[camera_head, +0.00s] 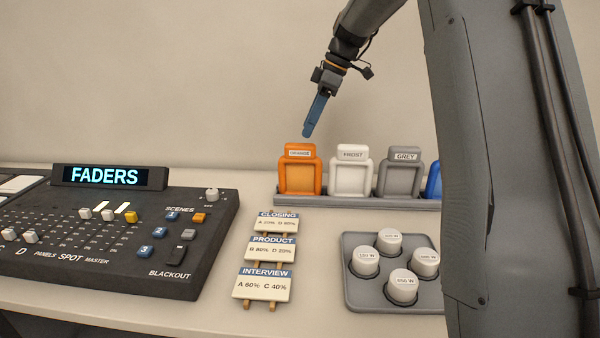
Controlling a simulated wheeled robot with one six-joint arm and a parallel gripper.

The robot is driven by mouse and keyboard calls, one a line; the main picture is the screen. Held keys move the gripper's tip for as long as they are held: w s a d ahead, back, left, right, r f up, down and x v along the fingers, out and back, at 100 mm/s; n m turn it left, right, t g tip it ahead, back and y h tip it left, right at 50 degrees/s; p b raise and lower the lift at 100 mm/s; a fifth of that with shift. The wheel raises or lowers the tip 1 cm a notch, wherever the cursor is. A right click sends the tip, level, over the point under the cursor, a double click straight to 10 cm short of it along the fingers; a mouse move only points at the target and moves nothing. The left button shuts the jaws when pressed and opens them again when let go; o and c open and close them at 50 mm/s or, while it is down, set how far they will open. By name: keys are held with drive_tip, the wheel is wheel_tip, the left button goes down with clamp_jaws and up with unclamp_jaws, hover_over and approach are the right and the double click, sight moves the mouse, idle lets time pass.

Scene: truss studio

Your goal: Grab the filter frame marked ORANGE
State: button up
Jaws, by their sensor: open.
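The orange filter frame (300,172) stands upright in a grey rack (350,202), at the rack's left end. A label on its top tab reads ORANGE. My gripper (308,132) hangs just above the orange frame's tab, its blue fingers pointing down. The fingers show nearly edge-on, and nothing is seen held between them. They appear apart from the frame, though the depth between them is hard to judge. Beside it in the rack stand a white frame marked FROST (351,172) and a grey frame marked GREY (400,173).
A blue frame (433,181) is partly hidden behind my arm. In front of the rack are a grey tray (360,298) with several white knobs and three small cue cards (268,252). A fader desk (110,235) fills the left. The wall behind is bare.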

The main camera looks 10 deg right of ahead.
sight(302, 143)
drive_tip(key=x, duration=0.2)
drive_tip(key=p+x, duration=0.1)
drive_tip(key=x, duration=0.3)
drive_tip(key=shift+s+p, duration=0.3)
drive_tip(key=shift+c, duration=0.4)
clamp_jaws()
